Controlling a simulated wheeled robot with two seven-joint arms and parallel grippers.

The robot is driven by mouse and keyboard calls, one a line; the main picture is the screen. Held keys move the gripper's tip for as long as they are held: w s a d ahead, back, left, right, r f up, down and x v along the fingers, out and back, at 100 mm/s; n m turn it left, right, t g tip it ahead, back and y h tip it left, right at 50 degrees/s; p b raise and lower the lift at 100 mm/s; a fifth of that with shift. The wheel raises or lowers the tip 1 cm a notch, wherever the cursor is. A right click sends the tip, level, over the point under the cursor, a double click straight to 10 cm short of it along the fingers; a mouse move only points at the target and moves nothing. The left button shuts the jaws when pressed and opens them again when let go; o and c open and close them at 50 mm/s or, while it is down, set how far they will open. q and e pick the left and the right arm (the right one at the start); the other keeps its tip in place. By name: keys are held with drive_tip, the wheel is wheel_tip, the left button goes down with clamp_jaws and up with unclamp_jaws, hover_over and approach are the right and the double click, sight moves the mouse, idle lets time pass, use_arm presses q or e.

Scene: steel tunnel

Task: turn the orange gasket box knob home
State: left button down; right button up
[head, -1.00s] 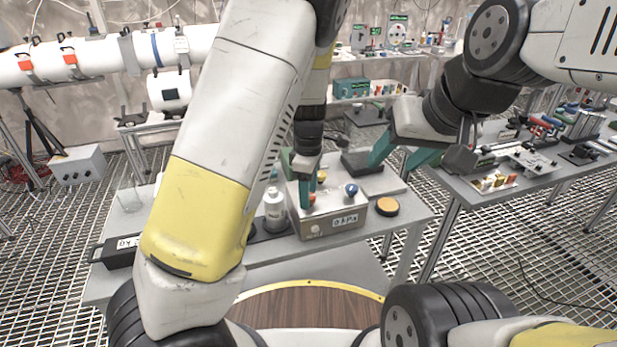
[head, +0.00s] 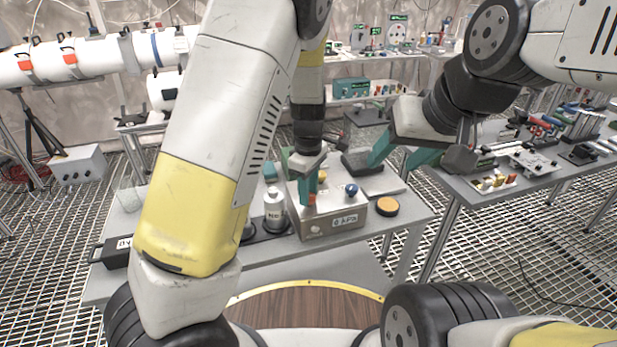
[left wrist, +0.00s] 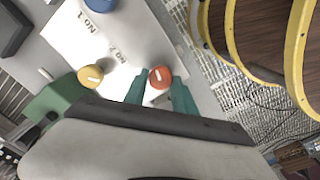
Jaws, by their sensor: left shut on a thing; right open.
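The gasket box (head: 340,216) is a metallic box with a pale top on the near table. Its orange knob (left wrist: 160,77) shows in the left wrist view, with a white pointer mark, between the teal fingertips of my left gripper (left wrist: 162,88). In the head view my left gripper (head: 309,192) points down at the box's front left and is shut on the orange knob, which it mostly hides. A yellow knob (left wrist: 90,76) and a blue knob (head: 351,190) are on the same box top. My right gripper (head: 398,160) is open and empty, above and behind the box.
A white bottle (head: 274,210) stands just left of the box. An orange-topped round disc (head: 387,206) lies to its right. A dark case (head: 117,251) is at the table's left end. A second table (head: 470,190) with tools stands at right.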

use_arm(q)
drive_tip(key=m, duration=0.6)
drive_tip(key=shift+w+m, duration=0.1)
drive_tip(key=shift+m, duration=0.2)
drive_tip(key=m, duration=0.6)
drive_tip(key=shift+d, duration=0.15)
drive_tip(key=m, duration=0.6)
drive_tip(key=shift+m, duration=0.3)
drive_tip(key=m, duration=0.5)
drive_tip(key=shift+d, duration=0.1)
drive_tip(key=shift+m, duration=0.4)
drive_tip(key=c, duration=1)
unclamp_jaws()
drive_tip(key=shift+r, duration=0.1)
